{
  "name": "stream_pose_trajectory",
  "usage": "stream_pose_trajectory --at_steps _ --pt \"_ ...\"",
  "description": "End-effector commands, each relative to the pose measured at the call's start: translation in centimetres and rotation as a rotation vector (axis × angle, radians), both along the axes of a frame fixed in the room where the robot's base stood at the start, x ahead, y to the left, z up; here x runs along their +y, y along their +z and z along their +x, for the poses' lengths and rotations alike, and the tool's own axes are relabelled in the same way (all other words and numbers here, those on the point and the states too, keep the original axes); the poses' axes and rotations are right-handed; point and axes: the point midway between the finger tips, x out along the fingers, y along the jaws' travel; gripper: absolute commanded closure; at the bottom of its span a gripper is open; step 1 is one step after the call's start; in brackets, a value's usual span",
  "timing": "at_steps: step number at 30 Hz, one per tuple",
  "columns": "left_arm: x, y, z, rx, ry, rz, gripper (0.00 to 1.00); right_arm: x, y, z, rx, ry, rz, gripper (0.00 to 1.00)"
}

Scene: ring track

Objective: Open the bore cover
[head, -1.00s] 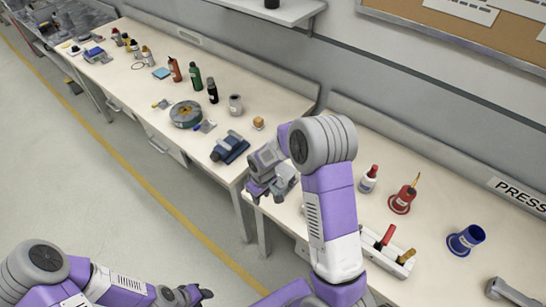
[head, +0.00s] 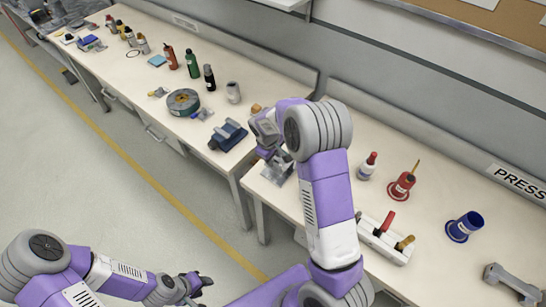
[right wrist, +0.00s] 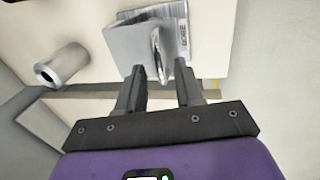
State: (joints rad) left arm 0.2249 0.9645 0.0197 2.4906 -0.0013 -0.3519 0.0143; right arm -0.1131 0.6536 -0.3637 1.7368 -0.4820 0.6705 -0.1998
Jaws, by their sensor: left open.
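A grey metal block (right wrist: 140,42) with a striped label plate reading what looks like "BORE" lies ahead of my right gripper in the right wrist view. A thin, curved, shiny flap (right wrist: 160,55) stands out from it, between the fingertips; I cannot tell whether it is the bore cover. My right gripper (right wrist: 159,72) is open, its fingers apart on either side of the flap, with no clear grip on it. In the head view my right gripper (head: 272,158) is over the near bench, beside a grey block (head: 282,174). My left gripper (head: 198,284) is open and empty, low over the floor.
A grey hollow cylinder (right wrist: 62,65) lies left in the right wrist view. A blue vise-like tool (head: 228,136) sits on the left bench. A tool holder (head: 385,240), red stand (head: 401,185) and blue cup (head: 463,227) are on the right bench. Floor is clear.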

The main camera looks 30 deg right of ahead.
Motion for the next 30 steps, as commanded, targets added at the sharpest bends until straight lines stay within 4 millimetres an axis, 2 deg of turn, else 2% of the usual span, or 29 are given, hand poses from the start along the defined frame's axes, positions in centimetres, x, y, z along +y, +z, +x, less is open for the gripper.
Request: stream_pose_trajectory --at_steps 6,13,30 --pt "0.0 0.02 0.0 0.0 0.0 0.0 0.57 -0.01 -0.02 0.01 -0.001 0.0 0.0 0.64" --pt "0.0 0.02 0.0 0.0 0.0 0.0 0.57 0.0 0.0 0.01 -0.001 0.0 0.0 0.99" --pt "0.0 0.02 0.0 0.0 0.0 0.0 0.57 0.01 0.01 0.02 -0.001 -0.001 0.0 1.0"
